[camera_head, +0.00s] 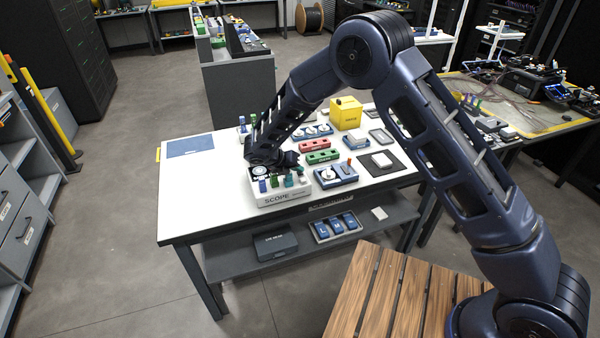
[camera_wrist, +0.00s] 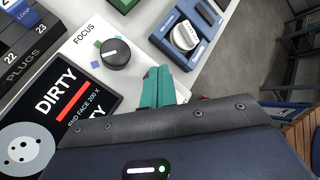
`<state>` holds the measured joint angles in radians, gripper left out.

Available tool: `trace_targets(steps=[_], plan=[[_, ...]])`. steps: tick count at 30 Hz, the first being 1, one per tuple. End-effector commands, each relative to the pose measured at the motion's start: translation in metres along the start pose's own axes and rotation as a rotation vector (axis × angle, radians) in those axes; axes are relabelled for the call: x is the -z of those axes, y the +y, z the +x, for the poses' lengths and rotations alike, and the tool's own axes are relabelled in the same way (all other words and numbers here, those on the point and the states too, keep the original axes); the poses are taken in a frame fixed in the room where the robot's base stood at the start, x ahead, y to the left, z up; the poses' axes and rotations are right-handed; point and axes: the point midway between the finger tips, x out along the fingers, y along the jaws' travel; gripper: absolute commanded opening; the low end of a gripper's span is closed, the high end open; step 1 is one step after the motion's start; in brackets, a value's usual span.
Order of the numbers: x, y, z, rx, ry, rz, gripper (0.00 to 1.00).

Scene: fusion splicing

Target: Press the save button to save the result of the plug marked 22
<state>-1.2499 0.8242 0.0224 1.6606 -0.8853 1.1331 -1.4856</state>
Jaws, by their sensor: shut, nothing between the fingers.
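The white scope box (camera_head: 283,199), labelled SCOPE, stands at the table's front edge under my wrist in the head view. In the wrist view its dark screen (camera_wrist: 62,110) reads DIRTY, END FACE 200X, beside a round end-face picture. A black FOCUS knob (camera_wrist: 116,53) sits on its white panel. My gripper's teal fingers (camera_wrist: 160,84) are shut and empty, just right of the knob; I cannot tell whether they touch the panel. A dark PLUGS holder (camera_wrist: 30,58) carries the marks 22 and 23. I cannot make out a save button; my wrist housing covers the lower wrist view.
A blue fixture with a white dial (camera_wrist: 186,36) lies beside the scope. A yellow box (camera_head: 346,113), red and green blocks, and several blue trays stand behind and right on the white table (camera_head: 205,185). The table's left part is mostly clear around a blue mat (camera_head: 190,146).

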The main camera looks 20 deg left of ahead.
Motion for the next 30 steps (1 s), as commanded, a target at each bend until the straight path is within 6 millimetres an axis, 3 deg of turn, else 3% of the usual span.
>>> trace_targets(steps=[30], plan=[[-0.017, -0.017, -0.021, 0.001, 0.000, 0.001, 0.00]])
